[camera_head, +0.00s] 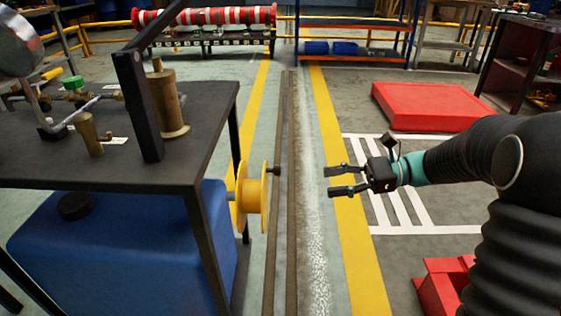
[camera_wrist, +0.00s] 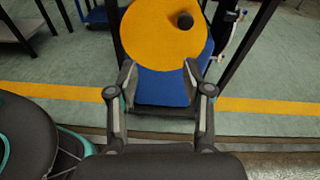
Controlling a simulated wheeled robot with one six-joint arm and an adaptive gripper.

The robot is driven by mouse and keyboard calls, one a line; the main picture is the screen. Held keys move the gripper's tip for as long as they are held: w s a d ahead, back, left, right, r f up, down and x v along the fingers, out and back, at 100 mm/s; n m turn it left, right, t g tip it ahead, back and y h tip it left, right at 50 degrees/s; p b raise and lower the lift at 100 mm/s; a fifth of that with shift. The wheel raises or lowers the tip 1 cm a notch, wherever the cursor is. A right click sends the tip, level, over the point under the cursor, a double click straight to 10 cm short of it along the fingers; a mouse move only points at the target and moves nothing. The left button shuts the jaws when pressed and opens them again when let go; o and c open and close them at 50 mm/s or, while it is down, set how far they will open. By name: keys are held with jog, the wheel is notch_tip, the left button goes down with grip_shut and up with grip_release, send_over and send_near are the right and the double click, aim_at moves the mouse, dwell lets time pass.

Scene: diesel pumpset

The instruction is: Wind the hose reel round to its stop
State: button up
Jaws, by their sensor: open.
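The yellow hose reel (camera_head: 252,196) is mounted at the right side of the dark bench, on a grey axle. A dark crank knob (camera_head: 274,171) sticks out from the upper part of its face. In the wrist view the reel (camera_wrist: 160,35) is a yellow disc ahead of my gripper, with the knob (camera_wrist: 185,20) near its upper right. My gripper (camera_head: 334,181) is open and empty, to the right of the reel with a clear gap to the knob. Its two fingers also show in the wrist view (camera_wrist: 160,85), pointing toward the reel.
A dark bench (camera_head: 190,110) carries brass fittings and a black upright bar. A blue tank (camera_head: 130,250) sits beneath it, behind the reel. Floor rails (camera_head: 285,230) run between the reel and my gripper. A red platform (camera_head: 430,105) lies at the right; a red object (camera_head: 440,285) is near my arm.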

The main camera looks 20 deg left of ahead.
aim_at(278, 166)
jog(key=a, duration=0.4)
jog(key=a+m+y, duration=0.1)
jog(key=a, duration=0.4)
jog(key=a+y, duration=0.1)
jog(key=a, duration=0.3)
jog(key=shift+w+a+r+m, duration=0.1)
jog(key=shift+w+a+m, duration=0.05)
jog(key=shift+a+m, duration=0.15)
jog(key=shift+d, duration=0.1)
grip_shut()
